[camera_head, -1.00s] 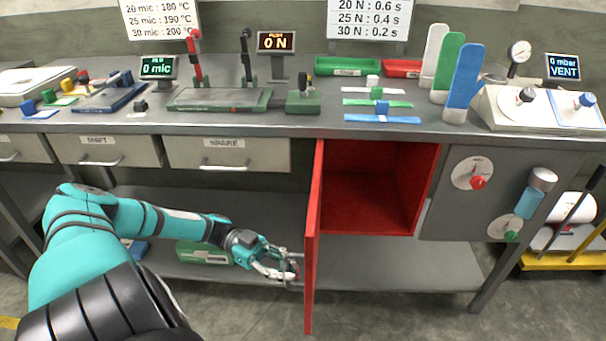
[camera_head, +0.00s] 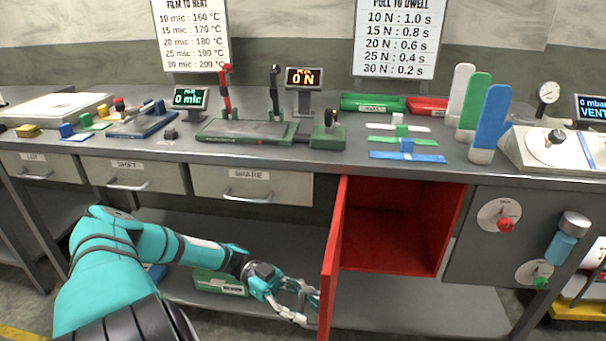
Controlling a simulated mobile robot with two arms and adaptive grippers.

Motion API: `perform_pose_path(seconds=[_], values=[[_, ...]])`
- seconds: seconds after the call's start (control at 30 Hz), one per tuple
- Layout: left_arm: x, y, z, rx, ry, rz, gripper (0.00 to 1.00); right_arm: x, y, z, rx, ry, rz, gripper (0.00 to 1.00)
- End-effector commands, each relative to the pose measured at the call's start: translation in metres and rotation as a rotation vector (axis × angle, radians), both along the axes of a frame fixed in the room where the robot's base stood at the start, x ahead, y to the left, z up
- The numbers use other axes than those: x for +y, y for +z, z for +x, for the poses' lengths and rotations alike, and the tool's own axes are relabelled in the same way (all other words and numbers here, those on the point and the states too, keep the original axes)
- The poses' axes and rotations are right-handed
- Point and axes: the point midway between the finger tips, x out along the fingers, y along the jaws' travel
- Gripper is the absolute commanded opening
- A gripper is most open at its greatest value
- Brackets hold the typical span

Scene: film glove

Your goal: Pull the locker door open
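The red locker door (camera_head: 331,262) stands swung wide open, seen nearly edge-on, at the left side of the locker. The red locker (camera_head: 392,240) under the bench shows an empty interior. My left gripper (camera_head: 311,305) is just left of the door, near its lower outer part. Its fingers look spread apart with a gap between them. The door's handle is not clear, and I cannot tell whether a finger touches the door. My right gripper is not in view.
The bench top (camera_head: 340,160) carries a press, displays, trays and coloured strips. Drawers (camera_head: 252,187) are left of the locker. A grey panel (camera_head: 505,235) with knobs is at its right. A green box (camera_head: 218,283) lies on the lower shelf (camera_head: 400,305) behind my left arm.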

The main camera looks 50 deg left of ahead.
Motion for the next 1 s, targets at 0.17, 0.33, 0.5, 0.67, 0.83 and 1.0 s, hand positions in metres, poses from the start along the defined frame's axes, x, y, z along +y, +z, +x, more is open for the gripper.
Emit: perform_pose_path(seconds=[0.17, 0.33, 0.5, 0.67, 0.83, 1.0], values=[[0.006, -0.001, -0.001, 0.001, 0.000, 0.001, 0.34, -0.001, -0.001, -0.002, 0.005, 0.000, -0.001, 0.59], [0.035, -0.001, -0.007, 0.001, 0.003, 0.004, 0.34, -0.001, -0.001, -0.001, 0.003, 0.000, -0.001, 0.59], [0.072, -0.001, -0.015, -0.001, 0.004, 0.002, 0.34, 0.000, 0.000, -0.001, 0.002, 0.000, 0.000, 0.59], [0.099, -0.001, -0.021, -0.001, 0.004, 0.001, 0.34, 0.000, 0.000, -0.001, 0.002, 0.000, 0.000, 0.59], [0.114, 0.000, -0.025, -0.001, 0.002, 0.001, 0.34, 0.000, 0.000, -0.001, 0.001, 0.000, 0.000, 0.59], [0.117, 0.000, -0.026, 0.000, 0.000, -0.001, 0.34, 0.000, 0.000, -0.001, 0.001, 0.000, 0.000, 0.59]])
